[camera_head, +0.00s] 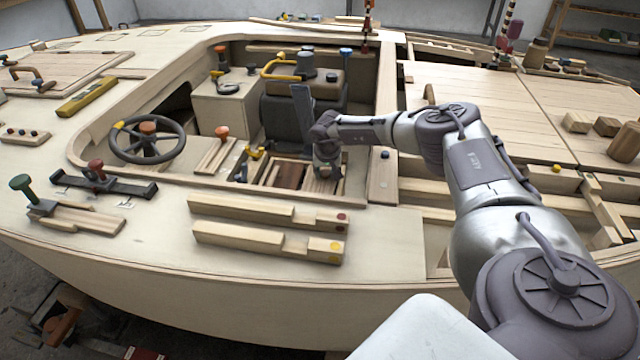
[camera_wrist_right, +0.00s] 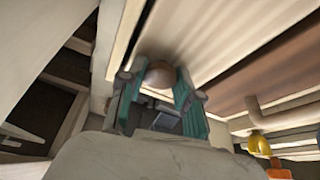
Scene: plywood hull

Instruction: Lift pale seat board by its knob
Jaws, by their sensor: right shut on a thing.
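My right gripper (camera_head: 327,172) reaches down into the cockpit opening at the front edge of the seat area. In the right wrist view its two teal fingers (camera_wrist_right: 160,92) are closed on a round brownish knob (camera_wrist_right: 158,74), one on each side. The knob sits against the pale seat board (camera_wrist_right: 205,35), a light plank surface that fills the upper middle of that view. In the head view the gripper covers the knob, and only a little of the pale board (camera_head: 320,186) shows beneath it. I cannot tell whether the board is raised. My left gripper is out of view.
A dark reddish-brown board (camera_head: 288,176) lies beside the pale one. A yellow-handled fitting (camera_head: 256,153) is to the left, and it also appears in the right wrist view (camera_wrist_right: 258,142). A steering wheel (camera_head: 147,141) and two stepped wooden bars (camera_head: 265,240) are on the near deck.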

